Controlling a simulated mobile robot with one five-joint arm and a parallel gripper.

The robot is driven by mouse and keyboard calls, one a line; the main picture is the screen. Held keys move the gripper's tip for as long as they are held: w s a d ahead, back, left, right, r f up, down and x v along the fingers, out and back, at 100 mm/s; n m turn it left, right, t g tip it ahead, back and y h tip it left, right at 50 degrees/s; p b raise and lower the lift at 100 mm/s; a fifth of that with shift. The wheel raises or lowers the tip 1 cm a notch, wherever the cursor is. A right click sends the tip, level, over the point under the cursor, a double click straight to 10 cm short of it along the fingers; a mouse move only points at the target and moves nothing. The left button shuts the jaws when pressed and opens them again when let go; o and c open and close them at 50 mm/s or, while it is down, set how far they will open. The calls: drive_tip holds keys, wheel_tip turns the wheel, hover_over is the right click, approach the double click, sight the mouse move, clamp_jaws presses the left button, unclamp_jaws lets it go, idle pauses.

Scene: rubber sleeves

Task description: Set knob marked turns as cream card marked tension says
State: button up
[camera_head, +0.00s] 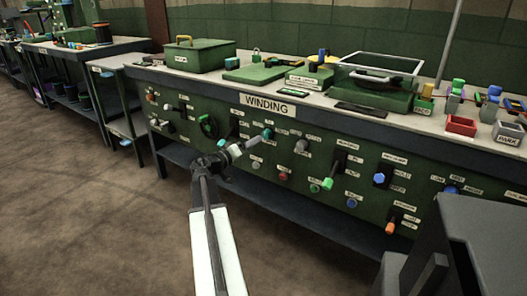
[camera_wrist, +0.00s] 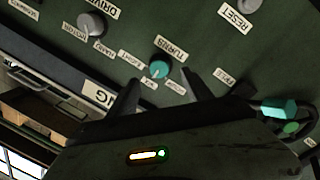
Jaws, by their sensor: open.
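The knob marked TURNS is a round teal knob (camera_wrist: 160,69) on the green panel. It shows upside down in the wrist view, with a pale pointer mark toward the picture's lower left, among small white labels. In the head view this teal knob (camera_head: 267,133) sits below the WINDING sign. My gripper (camera_wrist: 159,80) is open, with its dark fingers on either side below the knob in the wrist view; contact cannot be told. The gripper also shows in the head view (camera_head: 240,148). A cream label (camera_head: 301,80) sits on the bench top; its text is too small to read.
A teal-ended handle (camera_wrist: 278,109) sticks out beside the gripper. Grey knobs (camera_wrist: 91,24) marked DRIVE and RESET (camera_wrist: 248,4) are nearby. More levers and knobs line the panel. A green box (camera_head: 200,55) and red tray (camera_head: 461,125) stand on the bench; floor at left is clear.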

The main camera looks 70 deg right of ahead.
sight(265, 136)
drive_tip(key=x, duration=0.7)
drive_tip(key=shift+s+d+r, duration=0.1)
drive_tip(key=shift+d, duration=0.25)
clamp_jaws()
drive_tip(key=n+b, duration=0.1)
drive_tip(key=n, duration=0.4)
drive_tip(key=shift+n+h, duration=0.4)
drive_tip(key=n, duration=0.2)
drive_tip(key=n+b, duration=0.1)
drive_tip(key=n, duration=0.2)
drive_tip(key=shift+s+t+h, duration=0.1)
drive_tip(key=shift+t+h, duration=0.2)
drive_tip(key=shift+n, duration=0.5)
